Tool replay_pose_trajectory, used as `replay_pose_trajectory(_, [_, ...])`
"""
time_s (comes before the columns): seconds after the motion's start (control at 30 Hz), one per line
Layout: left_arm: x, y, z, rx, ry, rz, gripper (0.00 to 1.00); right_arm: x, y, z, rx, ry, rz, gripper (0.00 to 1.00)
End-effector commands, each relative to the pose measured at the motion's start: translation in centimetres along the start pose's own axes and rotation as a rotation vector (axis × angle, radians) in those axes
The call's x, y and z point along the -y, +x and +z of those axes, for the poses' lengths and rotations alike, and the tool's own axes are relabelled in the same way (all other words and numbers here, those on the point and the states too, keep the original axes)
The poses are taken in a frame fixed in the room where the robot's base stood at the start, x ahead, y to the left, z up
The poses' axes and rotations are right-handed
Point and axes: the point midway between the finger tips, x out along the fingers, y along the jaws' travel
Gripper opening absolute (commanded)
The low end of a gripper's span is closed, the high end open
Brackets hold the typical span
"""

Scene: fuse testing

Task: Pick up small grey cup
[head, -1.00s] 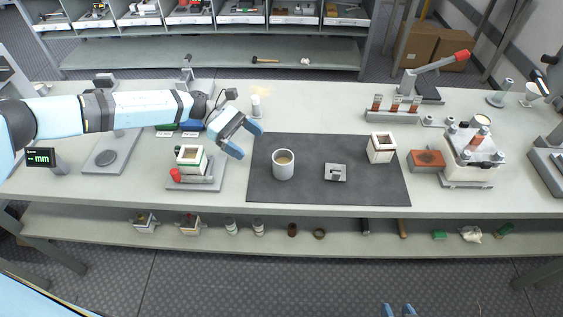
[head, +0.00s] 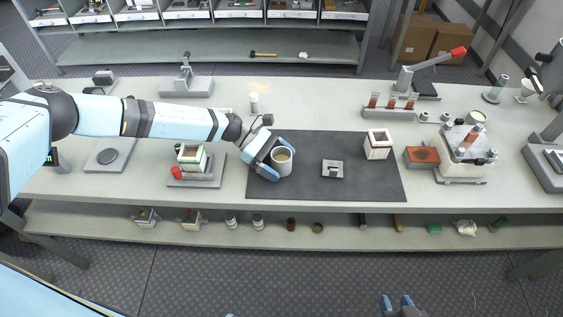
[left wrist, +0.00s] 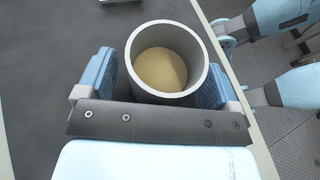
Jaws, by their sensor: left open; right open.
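The small grey cup (head: 281,163) stands upright on the dark mat (head: 330,190), with tan material inside. My left gripper (head: 276,160) is open around the cup, with one finger on each side of it. In the left wrist view the cup (left wrist: 166,62) sits between the two blue-padded fingers (left wrist: 158,82). Small gaps seem to show beside the cup, but I cannot tell whether either finger touches it. My right gripper (head: 398,302) is open and empty at the bottom edge of the head view, away from the bench.
A small grey block (head: 333,169) and a white box (head: 378,144) stand on the mat to the right of the cup. A fixture with a white box and red knob (head: 192,165) stands to the left. The mat's front part is clear.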

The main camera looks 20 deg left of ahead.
Motion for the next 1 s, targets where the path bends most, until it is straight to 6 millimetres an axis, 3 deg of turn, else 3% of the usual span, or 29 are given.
replay_pose_trajectory(0.07, [0.0,0.0,0.0,0.0,0.0,0.0,0.86,0.0,0.0,0.1,0.001,0.0,-0.001,0.43])
replay_pose_trajectory(0.1, [0.0,0.0,0.0,0.0,0.0,0.0,0.82,0.0,0.0,0.1,0.002,0.0,-0.001,0.43])
replay_pose_trajectory(0.33, [0.0,0.0,0.0,0.0,0.0,0.0,0.29,0.1,0.0,0.1,0.004,0.0,-0.001,0.43])
replay_pose_trajectory(0.77, [0.0,-0.1,0.3,0.0,0.001,0.0,0.29,0.1,0.0,0.2,0.006,0.0,-0.001,0.43])
replay_pose_trajectory(1.0, [0.0,-0.6,1.5,0.002,0.001,0.0,0.29,0.1,0.0,0.2,0.006,0.0,-0.001,0.43])
